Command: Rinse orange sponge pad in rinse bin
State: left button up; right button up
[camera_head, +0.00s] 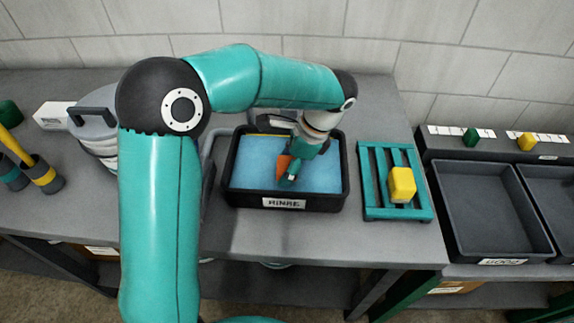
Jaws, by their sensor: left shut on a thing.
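The rinse bin (334,199) is a black tray labelled RINSE with a light blue surface inside, on the grey bench. My left gripper (289,178) points down over the bin's middle and is shut on the orange sponge pad (282,167). Only part of the orange pad shows beside the fingers. The pad is at or just above the blue surface; I cannot tell whether it touches it. My right gripper is not in view.
A teal slatted rack (369,190) right of the bin holds a yellow block (402,185). Further right are dark trays (490,250) on another bench. A grey lidded pot (95,125) stands at left, partly behind my arm. A tiled wall closes the back.

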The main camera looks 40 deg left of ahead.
aim_at(287, 164)
pick_arm(q)
jog(key=shift+f+b, duration=0.3)
jog(key=shift+f, duration=0.15)
dwell(0.8)
jog(key=shift+f, duration=0.1)
dwell(1.1)
notch_tip(287, 164, up, 7)
jog(key=p, duration=0.6)
jog(key=shift+p, duration=0.4)
jog(key=shift+r, duration=0.2)
dwell(0.4)
